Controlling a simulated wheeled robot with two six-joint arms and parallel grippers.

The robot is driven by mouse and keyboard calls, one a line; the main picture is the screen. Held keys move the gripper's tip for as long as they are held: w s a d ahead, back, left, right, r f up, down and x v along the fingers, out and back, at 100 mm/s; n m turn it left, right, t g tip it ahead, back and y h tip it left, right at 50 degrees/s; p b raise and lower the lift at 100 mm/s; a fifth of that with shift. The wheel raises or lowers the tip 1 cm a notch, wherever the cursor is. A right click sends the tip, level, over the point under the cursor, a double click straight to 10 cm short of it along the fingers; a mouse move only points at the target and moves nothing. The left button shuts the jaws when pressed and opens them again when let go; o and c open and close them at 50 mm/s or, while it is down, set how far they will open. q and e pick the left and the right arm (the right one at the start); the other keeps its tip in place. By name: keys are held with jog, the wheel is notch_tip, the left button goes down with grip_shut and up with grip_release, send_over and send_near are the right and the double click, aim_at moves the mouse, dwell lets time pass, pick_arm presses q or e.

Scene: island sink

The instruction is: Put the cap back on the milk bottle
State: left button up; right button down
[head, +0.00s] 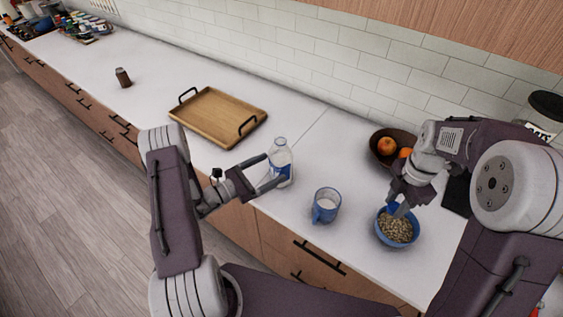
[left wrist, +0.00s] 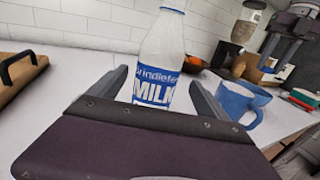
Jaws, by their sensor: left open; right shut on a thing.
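The milk bottle (head: 281,163) stands upright on the white counter, with a blue label and no cap visible on its top. My right gripper (head: 397,203) is above the blue bowl and shut on a small bright blue thing, which appears to be the cap (head: 393,208), mostly hidden by the fingers.
A blue mug (head: 325,206) stands right of the bottle, near the front edge. The blue bowl (head: 413,226) holds cereal. A fruit bowl (head: 381,160) and an oats jar (head: 544,112) stand behind. A wooden tray (head: 215,115) lies left of the bottle; a brown jar (head: 123,77) is farther off.

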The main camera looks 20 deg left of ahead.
aim_at(272, 167)
pick_arm(q)
jog(key=shift+a, duration=0.1)
pick_arm(e)
jog(key=shift+s+a, duration=0.1)
jog(key=shift+a, duration=0.1)
pick_arm(q)
jog(key=p+x, duration=0.1)
jog(key=x, duration=0.3)
jog(key=shift+w+f+p, duration=0.1)
jog(key=shift+w+p, duration=0.1)
jog(key=shift+p, duration=0.2)
pick_arm(e)
jog(key=shift+d+r, duration=0.1)
jog(key=shift+r, duration=0.8)
pick_arm(q)
jog(key=shift+w+d+f, duration=0.1)
jog(key=shift+w+d, duration=0.25)
jog(key=shift+w, duration=0.1)
jog(key=c, duration=1.6)
